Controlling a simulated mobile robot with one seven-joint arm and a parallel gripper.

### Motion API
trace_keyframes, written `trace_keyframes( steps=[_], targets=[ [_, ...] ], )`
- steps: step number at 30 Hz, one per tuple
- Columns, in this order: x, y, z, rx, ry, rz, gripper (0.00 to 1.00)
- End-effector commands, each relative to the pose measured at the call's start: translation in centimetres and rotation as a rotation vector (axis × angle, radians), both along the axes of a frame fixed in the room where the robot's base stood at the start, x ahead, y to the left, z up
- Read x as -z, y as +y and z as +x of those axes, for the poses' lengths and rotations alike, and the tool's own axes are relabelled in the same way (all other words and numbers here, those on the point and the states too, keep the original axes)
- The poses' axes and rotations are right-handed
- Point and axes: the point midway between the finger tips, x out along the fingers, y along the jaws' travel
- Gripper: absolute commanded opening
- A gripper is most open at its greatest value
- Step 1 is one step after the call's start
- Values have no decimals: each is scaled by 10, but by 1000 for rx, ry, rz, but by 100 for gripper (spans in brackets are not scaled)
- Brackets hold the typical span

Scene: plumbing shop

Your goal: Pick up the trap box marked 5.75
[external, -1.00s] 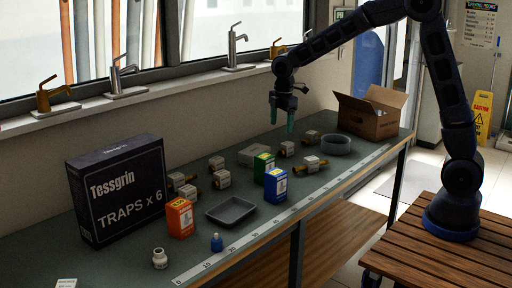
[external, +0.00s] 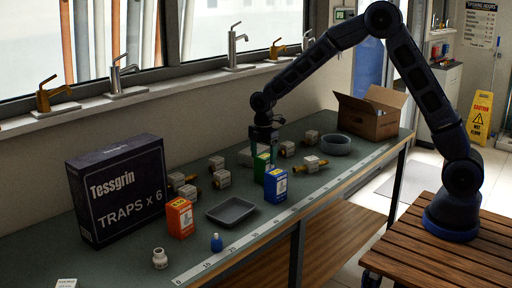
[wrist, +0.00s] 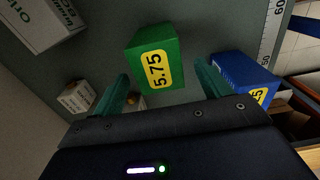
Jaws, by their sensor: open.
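The green trap box (wrist: 155,62) with a yellow label reading 5.75 stands upright on the bench. In the external view the green box (external: 262,164) is partly hidden behind a blue box. My gripper (wrist: 162,84) is open and empty, with its green fingers spread to either side below the green box in the wrist view. In the external view my gripper (external: 265,146) is just above the green box; its fingertips are hard to make out there. The blue box (external: 275,185), also seen in the wrist view (wrist: 243,78), stands close beside the green one.
An orange box (external: 180,218), a grey tray (external: 230,211) and a large dark traps box (external: 118,190) stand to the left. Several white-and-brass fittings (external: 312,164) lie around. A grey round dish (external: 336,145) and an open carton (external: 372,112) are to the right.

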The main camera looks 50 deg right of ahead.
Motion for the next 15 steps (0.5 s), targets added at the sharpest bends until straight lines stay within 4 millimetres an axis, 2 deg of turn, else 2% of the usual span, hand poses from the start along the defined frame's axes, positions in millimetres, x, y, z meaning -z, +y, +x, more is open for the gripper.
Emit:
trace_keyframes(
  steps=[5, 15],
  targets=[
    [10, -3, 0, 1, 0, 0, 76],
    [51, -9, 0, 0, 0, -1, 76]
  ],
)
